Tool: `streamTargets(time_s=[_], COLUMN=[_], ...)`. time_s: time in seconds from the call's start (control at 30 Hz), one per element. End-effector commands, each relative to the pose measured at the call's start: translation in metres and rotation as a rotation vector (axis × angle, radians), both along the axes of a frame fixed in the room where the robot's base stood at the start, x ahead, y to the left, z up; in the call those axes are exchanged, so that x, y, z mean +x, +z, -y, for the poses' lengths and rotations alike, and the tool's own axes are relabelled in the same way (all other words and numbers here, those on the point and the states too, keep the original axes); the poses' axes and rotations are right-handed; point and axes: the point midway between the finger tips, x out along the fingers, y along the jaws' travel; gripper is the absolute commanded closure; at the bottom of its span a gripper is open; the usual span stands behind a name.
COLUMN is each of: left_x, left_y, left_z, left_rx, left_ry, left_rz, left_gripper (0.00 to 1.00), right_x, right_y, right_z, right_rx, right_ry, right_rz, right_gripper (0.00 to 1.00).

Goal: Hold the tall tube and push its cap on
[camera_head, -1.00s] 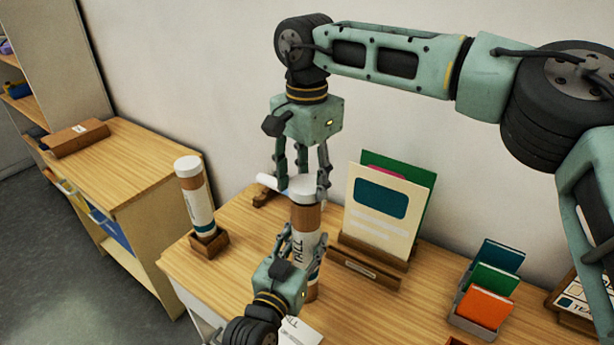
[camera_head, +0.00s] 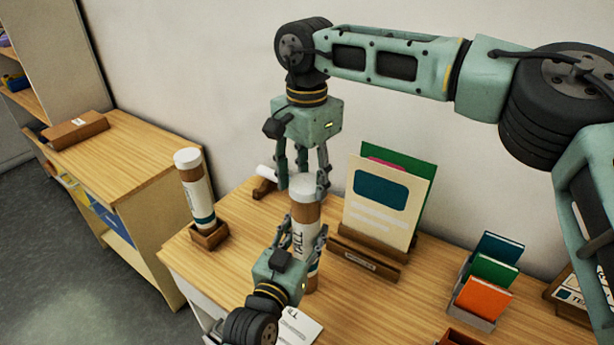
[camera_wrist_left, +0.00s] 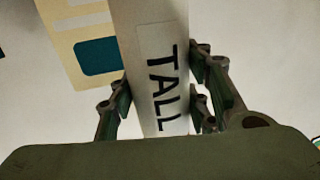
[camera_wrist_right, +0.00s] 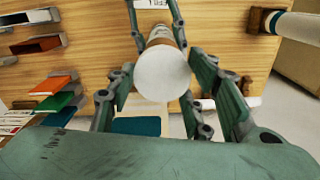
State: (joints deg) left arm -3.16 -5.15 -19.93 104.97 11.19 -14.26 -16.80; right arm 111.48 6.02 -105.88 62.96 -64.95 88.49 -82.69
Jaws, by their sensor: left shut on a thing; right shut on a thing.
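The tall tube (camera_head: 305,238) stands upright on the table, with a white body, a brown band and "TALL" lettering. The lettering fills the left wrist view (camera_wrist_left: 160,80). My left gripper (camera_head: 303,245) is shut around the tube's body from the front. The white cap (camera_head: 303,183) sits at the tube's top, and its round top shows in the right wrist view (camera_wrist_right: 162,74). My right gripper (camera_head: 303,188) comes from above and is shut on the cap. Whether the cap is fully seated cannot be told.
Another capped tube (camera_head: 195,188) stands in a wooden holder (camera_head: 208,236) at the left. A rack with coloured booklets (camera_head: 473,318) stands at the right. A paper card (camera_head: 300,328) lies in front.

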Motion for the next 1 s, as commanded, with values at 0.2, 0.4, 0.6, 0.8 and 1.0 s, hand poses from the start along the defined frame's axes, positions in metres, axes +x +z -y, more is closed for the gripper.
streamTargets(time_s=[0.2,0.4,0.6,0.8,1.0], left_x=[0.000,0.000,0.000,0.000,0.000], left_y=[0.000,0.000,0.000,0.000,0.000], left_z=[0.000,0.000,0.000,0.000,0.000], left_rx=[0.000,0.000,0.000,0.000,0.000], left_ry=[0.000,0.000,0.000,0.000,0.000], left_rz=[0.001,0.001,0.001,0.001,0.001], left_gripper=[1.00,1.00,1.00,1.00,1.00], right_x=[0.000,0.000,0.000,0.000,0.000], right_y=[-0.005,-0.008,-0.012,-0.013,-0.013], right_z=[0.000,0.000,0.000,0.000,0.000], right_rx=[0.001,0.001,0.000,0.000,0.000], right_ry=[0.000,0.000,0.000,0.000,0.000], right_rz=[-0.001,-0.001,0.000,0.000,0.000], right_gripper=[0.66,0.66,0.66,0.40,0.32])
